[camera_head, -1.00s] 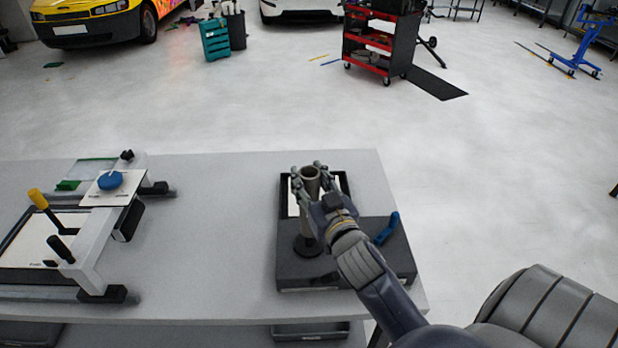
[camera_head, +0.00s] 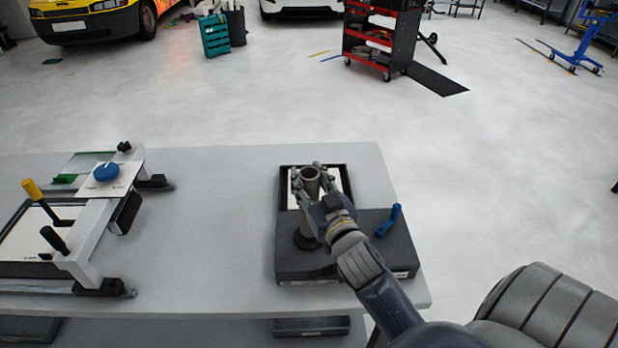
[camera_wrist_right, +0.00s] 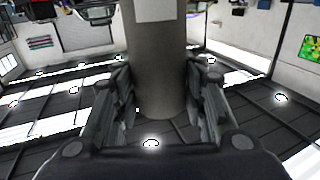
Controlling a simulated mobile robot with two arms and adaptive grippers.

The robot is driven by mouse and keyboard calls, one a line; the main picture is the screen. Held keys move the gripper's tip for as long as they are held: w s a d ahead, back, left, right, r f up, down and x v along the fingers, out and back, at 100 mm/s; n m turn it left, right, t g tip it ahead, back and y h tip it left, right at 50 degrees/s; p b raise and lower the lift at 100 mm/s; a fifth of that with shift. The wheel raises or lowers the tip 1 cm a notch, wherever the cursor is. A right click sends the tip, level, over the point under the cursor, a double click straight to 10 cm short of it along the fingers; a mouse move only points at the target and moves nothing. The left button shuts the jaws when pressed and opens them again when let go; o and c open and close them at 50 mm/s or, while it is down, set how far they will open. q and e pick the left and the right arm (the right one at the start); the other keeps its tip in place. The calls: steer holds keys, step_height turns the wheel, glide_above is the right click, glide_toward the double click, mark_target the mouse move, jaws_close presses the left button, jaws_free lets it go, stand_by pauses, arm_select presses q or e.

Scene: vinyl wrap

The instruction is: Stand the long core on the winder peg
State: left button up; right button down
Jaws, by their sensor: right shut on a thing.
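The long core (camera_head: 310,181) is a grey-brown hollow tube, standing about upright over the winder (camera_head: 345,248), a dark grey block with a blue crank handle (camera_head: 388,220). My right gripper (camera_head: 311,180) is shut around the tube's upper part. The right wrist view shows the core (camera_wrist_right: 155,60) between both fingers. A dark round flange (camera_head: 306,240) shows at the tube's foot on the winder. The peg itself is hidden, and I cannot tell whether the core is around it or touching the winder. My left gripper is not in view.
A dark tray (camera_head: 284,187) lies behind the winder. The table's middle is clear.

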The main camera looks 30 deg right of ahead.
steer(key=shift+f+b, duration=0.6)
steer(key=shift+f, duration=0.3)
steer(key=c, duration=0.9)
jaws_free()
steer(key=shift+s, duration=0.15)
steer(key=v, duration=1.1)
steer(key=shift+s, duration=0.4)
